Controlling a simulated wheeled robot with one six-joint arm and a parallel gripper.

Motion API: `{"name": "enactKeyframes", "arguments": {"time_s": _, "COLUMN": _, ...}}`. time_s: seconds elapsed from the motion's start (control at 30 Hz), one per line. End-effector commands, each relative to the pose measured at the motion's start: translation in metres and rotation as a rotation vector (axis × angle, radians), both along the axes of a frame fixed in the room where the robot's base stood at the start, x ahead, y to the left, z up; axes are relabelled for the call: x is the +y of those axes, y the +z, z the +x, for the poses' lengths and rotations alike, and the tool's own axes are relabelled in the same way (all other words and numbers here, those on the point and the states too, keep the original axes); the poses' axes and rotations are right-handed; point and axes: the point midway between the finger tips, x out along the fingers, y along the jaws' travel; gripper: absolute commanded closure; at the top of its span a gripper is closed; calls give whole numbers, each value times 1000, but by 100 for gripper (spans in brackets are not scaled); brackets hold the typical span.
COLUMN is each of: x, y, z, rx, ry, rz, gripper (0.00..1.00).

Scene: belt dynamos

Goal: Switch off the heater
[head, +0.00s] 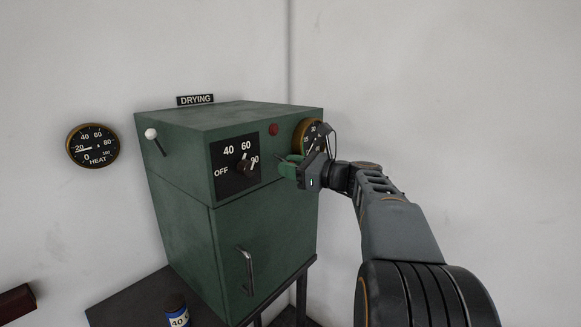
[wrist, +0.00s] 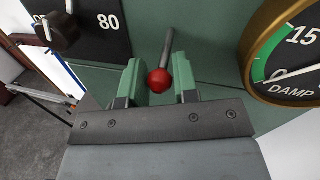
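The heater is a green cabinet (head: 250,225) under a DRYING sign. Its black dial plate (head: 219,155) is marked OFF, 40, 60 and 80. The dark dial knob (head: 244,166) is turned away from OFF, towards the higher numbers; its exact setting is unclear. The knob shows at the wrist view's upper left (wrist: 61,31). A red ball (head: 274,129) sits right of the dial; in the wrist view a red ball (wrist: 159,80) is on a grey stem. My gripper (head: 288,168) is open, right of the dial. Its green fingers (wrist: 159,76) stand either side of the ball; contact is unclear.
A DAMP gauge (wrist: 291,62) is close on the right. A white-tipped lever (head: 151,134) is on the cabinet's left side. A HEAT gauge (head: 93,145) is on the wall, its needle near 20. A labelled can (head: 177,311) stands below. The wall area at right is bare.

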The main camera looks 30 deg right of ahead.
Motion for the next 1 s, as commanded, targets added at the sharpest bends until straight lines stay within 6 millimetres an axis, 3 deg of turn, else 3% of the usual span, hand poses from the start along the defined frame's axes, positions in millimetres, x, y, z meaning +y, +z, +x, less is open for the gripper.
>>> {"name": "enactKeyframes", "arguments": {"time_s": 0.3, "x": 0, "y": 0, "z": 0, "rx": 0, "ry": 1, "rz": 0, "gripper": 100}}
{"name": "enactKeyframes", "arguments": {"time_s": 0.53, "x": 1, "y": -12, "z": 1, "rx": -77, "ry": 3, "rz": 35, "gripper": 100}}
{"name": "enactKeyframes", "arguments": {"time_s": 1.0, "x": 2, "y": -8, "z": 3, "rx": -135, "ry": 2, "rz": 62, "gripper": 100}}
